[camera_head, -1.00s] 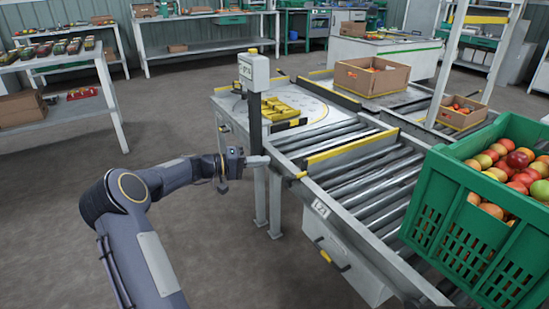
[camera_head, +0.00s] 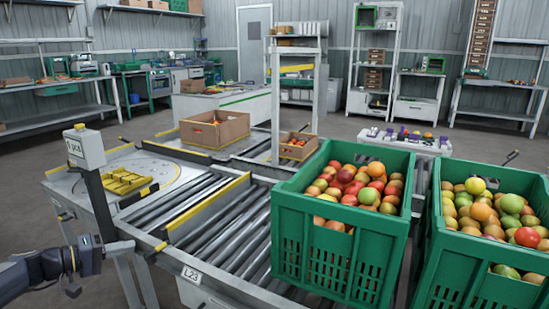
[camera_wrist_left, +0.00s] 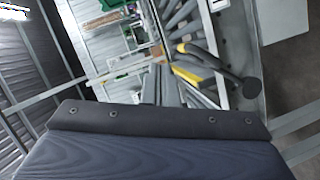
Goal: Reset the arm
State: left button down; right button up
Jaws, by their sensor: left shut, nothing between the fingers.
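My left arm comes in at the lower left of the head view, its forearm partly cut off by the frame edge. My left gripper (camera_head: 122,247) is shut and empty. It is held out level beside the foot of the dark post that carries the small display box (camera_head: 84,147), near the left side of the roller conveyor. I cannot tell whether it touches the post. In the left wrist view a large dark blue-grey surface fills the bottom, and the gripper's fingers cannot be made out. My right gripper is not in view.
The roller conveyor (camera_head: 214,219) runs diagonally, with a yellow guide bar (camera_head: 207,208) across it. A green crate of tomatoes (camera_head: 335,243) and a second green crate (camera_head: 492,278) stand on the right. A cardboard box (camera_head: 215,130) sits further back. Open floor lies left of the conveyor.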

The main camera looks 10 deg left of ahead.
pick_arm(q)
jog(key=s+d+r+m+g+y, duration=0.1)
jog(key=s+d+r+g, duration=0.2)
jog(key=d, duration=0.5)
jog(key=s+d+m+g+y, duration=0.1)
jog(key=s+d+m+g, duration=0.1)
jog(key=s+d, duration=0.55)
jog(key=s+d+f+y, duration=0.2)
jog(key=s+d, duration=0.1)
jog(key=s, duration=0.4)
jog(key=s+d+f+m+g+y, duration=0.1)
jog(key=s+d+f, duration=0.15)
jog(key=s, duration=0.45)
jog(key=s+d+f+y, duration=0.1)
jog(key=s+d+y, duration=0.15)
jog(key=s, duration=0.45)
notch_tip(320, 180, up, 33)
jog(key=p, duration=3.3)
jog(key=shift+d+f+h, duration=0.15)
jog(key=shift+d+h, duration=0.1)
jog(key=shift+h, duration=0.2)
